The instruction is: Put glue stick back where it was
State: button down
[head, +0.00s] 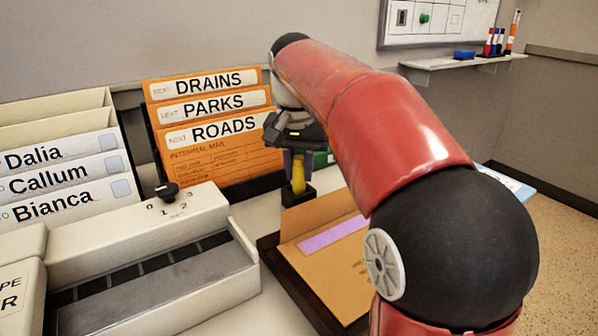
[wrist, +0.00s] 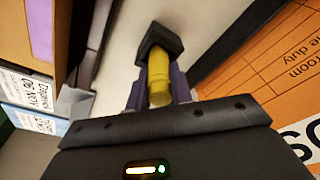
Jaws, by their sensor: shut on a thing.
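A yellow glue stick (head: 298,178) stands upright between the fingers of my gripper (head: 298,170), at the back of the desk. My gripper points down and is shut on it. In the wrist view the glue stick (wrist: 158,78) lies between the purple-grey fingers (wrist: 158,95). Its lower end is at a small black square holder (wrist: 160,42), which also shows in the head view (head: 299,196). The end looks inside the holder, but I cannot tell how deep it sits.
Orange envelopes (head: 212,135) marked DRAINS, PARKS and ROADS stand left of my gripper. A dark tray (head: 272,250) with a brown envelope (head: 335,262) lies in front. A grey machine with a dial (head: 168,192) and white name folders (head: 65,175) stand at left.

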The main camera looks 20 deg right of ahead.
jog(key=shift+f, duration=0.2)
jog(key=shift+f, duration=0.15)
jog(key=c, duration=1.2)
grip_release()
jog(key=shift+c, duration=0.2)
jog(key=shift+f+b, duration=0.2)
jog(key=shift+b, duration=0.25)
jog(key=r, duration=0.2)
jog(key=r+p, duration=0.1)
jog(key=r, duration=0.2)
jog(key=s+a+r, duration=0.1)
jog(key=r, duration=0.2)
jog(key=shift+s+p, duration=0.1)
jog(key=shift+p, duration=0.25)
